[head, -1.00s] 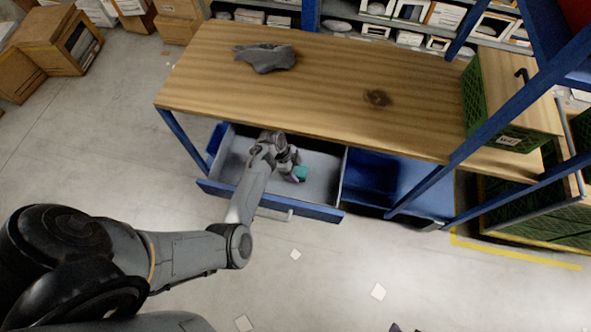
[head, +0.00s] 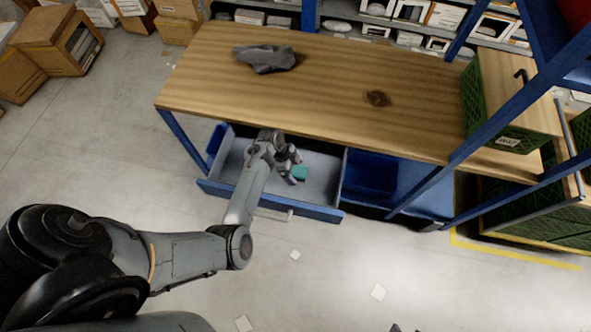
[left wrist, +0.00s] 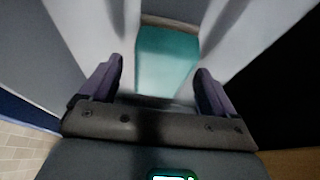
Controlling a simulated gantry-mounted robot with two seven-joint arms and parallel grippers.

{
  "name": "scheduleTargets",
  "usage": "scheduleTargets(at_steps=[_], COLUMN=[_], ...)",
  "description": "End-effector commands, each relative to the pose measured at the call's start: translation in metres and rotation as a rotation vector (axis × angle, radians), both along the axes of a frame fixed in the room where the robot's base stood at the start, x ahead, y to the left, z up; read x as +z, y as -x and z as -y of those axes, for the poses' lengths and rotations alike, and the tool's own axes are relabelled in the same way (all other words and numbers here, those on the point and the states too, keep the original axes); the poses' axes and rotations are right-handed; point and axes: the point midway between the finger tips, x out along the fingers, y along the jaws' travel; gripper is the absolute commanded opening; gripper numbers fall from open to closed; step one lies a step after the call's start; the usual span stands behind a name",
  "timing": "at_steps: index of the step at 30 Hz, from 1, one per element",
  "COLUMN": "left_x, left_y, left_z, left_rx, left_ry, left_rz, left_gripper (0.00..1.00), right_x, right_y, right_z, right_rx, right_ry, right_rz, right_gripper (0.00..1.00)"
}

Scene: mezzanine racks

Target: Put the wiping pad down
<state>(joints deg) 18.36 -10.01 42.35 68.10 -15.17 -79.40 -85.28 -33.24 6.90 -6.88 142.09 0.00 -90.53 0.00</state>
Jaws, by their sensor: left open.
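The teal wiping pad (head: 301,173) lies in the open drawer, toward its right part. My left gripper (head: 294,169) is in the drawer just left of the pad, with its fingers apart. In the left wrist view the pad (left wrist: 166,62) shows beyond and between the two purple fingertips (left wrist: 157,88), with a gap on each side. The drawer (head: 322,211) is blue outside with a pale grey floor. Only small dark tips, perhaps of my right gripper (head: 406,328), show at the bottom edge of the head view.
The wooden bench top (head: 320,85) is above and behind the drawer and carries a crumpled grey cloth (head: 265,58). A blue bin (head: 370,176) is right of the drawer. A green crate (head: 482,105) stands on the bench behind blue rack posts. The floor in front is mostly clear.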

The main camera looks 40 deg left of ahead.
Motion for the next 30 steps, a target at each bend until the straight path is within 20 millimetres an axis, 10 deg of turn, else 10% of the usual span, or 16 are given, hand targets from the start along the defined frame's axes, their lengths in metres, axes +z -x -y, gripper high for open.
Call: scheduleTargets(at_steps=[20, 30], left_x=[0.095, 0.133], left_y=[0.020, 0.077], left_z=[-0.037, -0.079], left_rx=[0.008, 0.366], left_ry=[-0.007, -0.266], left_rz=[-0.004, -0.079], left_gripper=[0.89, 0.89], right_x=[0.021, 0.021], right_y=[0.000, -0.001], right_z=[-0.001, 0.001], right_rx=[-0.003, 0.003], right_ry=[-0.004, 0.006], right_rz=[0.000, 0.002], right_gripper=[0.43, 0.43])
